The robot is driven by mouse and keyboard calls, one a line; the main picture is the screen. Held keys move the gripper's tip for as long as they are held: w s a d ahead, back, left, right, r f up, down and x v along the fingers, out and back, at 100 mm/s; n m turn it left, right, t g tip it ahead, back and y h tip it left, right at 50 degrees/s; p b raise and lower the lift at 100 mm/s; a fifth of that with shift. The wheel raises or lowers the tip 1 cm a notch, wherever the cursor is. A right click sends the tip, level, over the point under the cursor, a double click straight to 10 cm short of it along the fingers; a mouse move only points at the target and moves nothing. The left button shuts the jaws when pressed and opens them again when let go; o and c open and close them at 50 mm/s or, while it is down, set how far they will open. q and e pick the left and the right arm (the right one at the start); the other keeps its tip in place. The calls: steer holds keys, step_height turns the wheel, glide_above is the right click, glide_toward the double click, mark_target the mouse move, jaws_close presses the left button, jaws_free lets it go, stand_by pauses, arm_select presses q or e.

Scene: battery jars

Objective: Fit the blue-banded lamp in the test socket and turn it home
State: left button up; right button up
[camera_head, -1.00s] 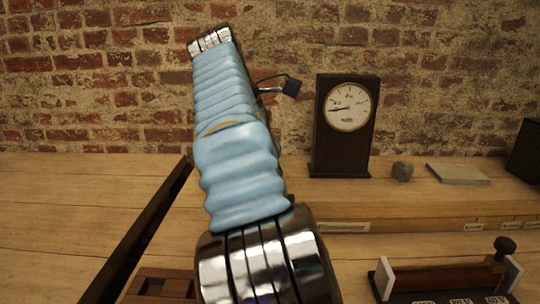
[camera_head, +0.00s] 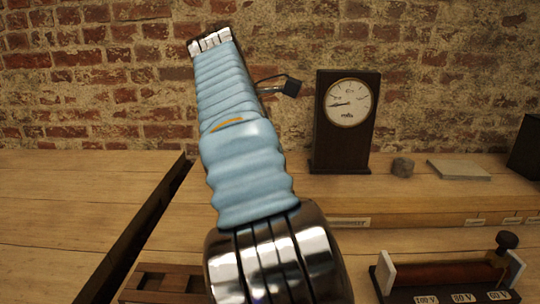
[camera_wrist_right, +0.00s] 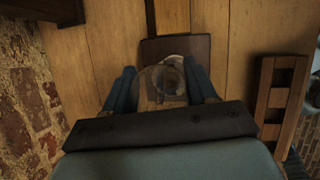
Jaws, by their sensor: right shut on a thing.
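In the right wrist view my right gripper (camera_wrist_right: 161,88) is shut on a clear glass lamp (camera_wrist_right: 152,84), with one blue finger on each side of it. The lamp is over a dark wooden block (camera_wrist_right: 203,48). A pale round part (camera_wrist_right: 174,72) shows behind or through the glass. I cannot tell whether it is the test socket or the lamp's own base, nor how far in the lamp sits. No blue band can be made out.
A dark wooden rack with square openings (camera_wrist_right: 265,98) stands right of the gripper in the wrist view. A voltage-marked device (camera_head: 450,276) sits front right.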

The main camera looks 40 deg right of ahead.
steer(key=shift+f, duration=0.15)
stand_by(0.3)
steer(key=shift+m+p, duration=0.4)
steer(key=shift+p, duration=0.05)
steer(key=m+g+p, duration=0.1)
steer(key=m+p, duration=0.1)
steer(key=m, duration=0.1)
steer(key=shift+s+a+g+y, duration=0.1)
steer(key=shift+g+y, duration=0.2)
steer(key=shift+y, duration=0.1)
steer(key=shift+m+p, duration=0.4)
steer(key=shift+m+g+y, duration=0.4)
steer(key=shift+m, duration=0.5)
steer(key=o, duration=1.2)
steer(key=shift+o, duration=0.2)
